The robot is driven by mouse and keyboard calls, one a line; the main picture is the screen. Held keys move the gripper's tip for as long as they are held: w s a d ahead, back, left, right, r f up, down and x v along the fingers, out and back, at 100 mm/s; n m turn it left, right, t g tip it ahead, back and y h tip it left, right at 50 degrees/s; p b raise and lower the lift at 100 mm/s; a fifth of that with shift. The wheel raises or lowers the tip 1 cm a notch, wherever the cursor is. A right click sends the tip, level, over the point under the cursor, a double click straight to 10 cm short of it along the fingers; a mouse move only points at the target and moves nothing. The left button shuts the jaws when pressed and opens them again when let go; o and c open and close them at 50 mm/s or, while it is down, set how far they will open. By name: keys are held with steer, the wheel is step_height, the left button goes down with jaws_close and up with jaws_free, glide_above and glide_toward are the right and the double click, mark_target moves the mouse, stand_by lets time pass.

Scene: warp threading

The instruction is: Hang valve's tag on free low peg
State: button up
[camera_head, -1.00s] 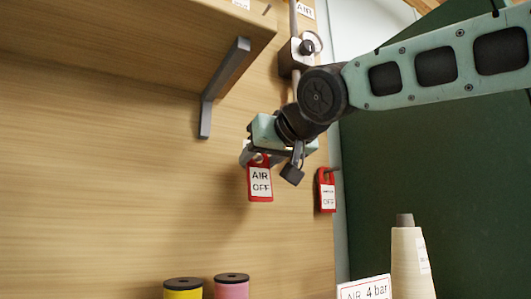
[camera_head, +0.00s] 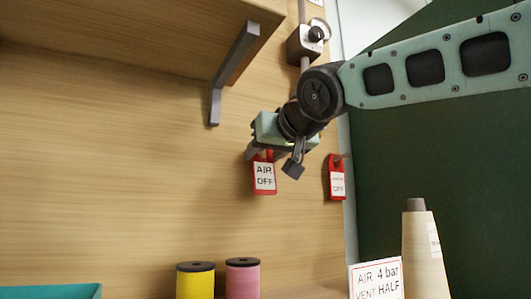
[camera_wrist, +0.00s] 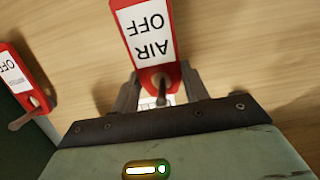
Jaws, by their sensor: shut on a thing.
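In the wrist view, the jaws (camera_wrist: 160,88) are shut on the holed end of this tag (camera_wrist: 147,32). A dark peg (camera_wrist: 163,90) shows at the tag's hole; I cannot tell how far it passes through. A second red tag (camera_head: 337,178), ending in "OFF", hangs on another peg (camera_head: 344,157) to the right. The valve (camera_head: 308,40) with a black knob sits on a pipe above my gripper.
A shelf bracket (camera_head: 232,75) is at upper left. Below are a yellow spool (camera_head: 195,283), a pink spool (camera_head: 242,280), a cream cone (camera_head: 424,255), an "AIR 4 bar" card (camera_head: 377,280) and a teal edge (camera_head: 50,291). The panel left of the tag is clear.

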steer(key=o, duration=1)
steer(key=shift+o, duration=0.2)
steer(key=b+v, duration=0.7)
steer(key=v, duration=1)
steer(key=shift+s, duration=0.2)
steer(key=shift+d, duration=0.1)
